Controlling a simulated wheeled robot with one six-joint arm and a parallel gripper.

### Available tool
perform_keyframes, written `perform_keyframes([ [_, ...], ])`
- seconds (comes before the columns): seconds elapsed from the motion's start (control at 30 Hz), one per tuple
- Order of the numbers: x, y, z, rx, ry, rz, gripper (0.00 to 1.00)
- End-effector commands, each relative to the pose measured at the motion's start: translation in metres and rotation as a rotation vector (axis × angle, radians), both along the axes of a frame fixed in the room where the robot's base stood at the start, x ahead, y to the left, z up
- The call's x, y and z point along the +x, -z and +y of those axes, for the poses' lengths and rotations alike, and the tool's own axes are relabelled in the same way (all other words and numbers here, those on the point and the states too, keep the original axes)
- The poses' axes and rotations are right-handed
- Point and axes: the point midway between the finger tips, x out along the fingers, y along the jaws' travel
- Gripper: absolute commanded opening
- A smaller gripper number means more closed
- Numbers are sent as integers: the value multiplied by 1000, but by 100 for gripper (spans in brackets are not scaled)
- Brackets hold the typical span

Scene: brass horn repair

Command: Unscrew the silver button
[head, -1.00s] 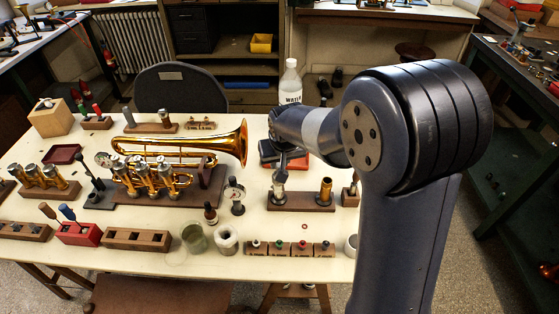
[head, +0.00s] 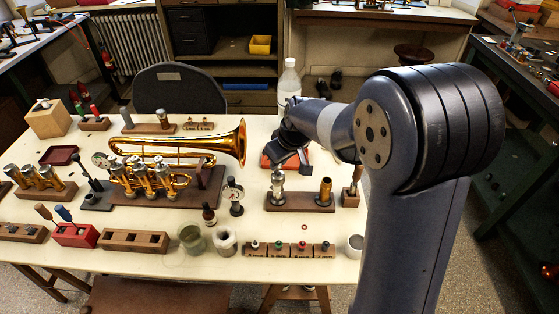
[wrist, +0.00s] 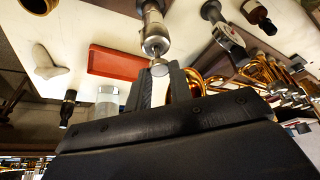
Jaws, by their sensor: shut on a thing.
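The silver button (wrist: 160,68) is a small round cap held between the fingertips of my gripper (wrist: 162,75) in the wrist view. The silver valve (wrist: 154,27) lies straight beyond it; whether its narrow end still touches the button I cannot tell there. In the head view the silver valve (head: 277,185) stands upright in a wooden block (head: 298,208), left of a brass cylinder (head: 325,190). My gripper (head: 284,156) is just above and behind the valve's top. The button is too small to make out in the head view.
A red tray (wrist: 117,63) lies behind the valve. A dial gauge (head: 236,193) and a brass horn (head: 225,152) stand to the left. Small labelled wooden blocks (head: 290,251) line the front.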

Motion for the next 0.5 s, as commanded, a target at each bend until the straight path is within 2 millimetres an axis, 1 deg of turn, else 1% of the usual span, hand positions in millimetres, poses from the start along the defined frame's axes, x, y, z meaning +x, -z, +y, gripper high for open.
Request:
perform_keyframes([
  [0.17,1,2,0,0,-40,-1,0],
  [0.5,3,2,-2,0,-299,-1,0],
])
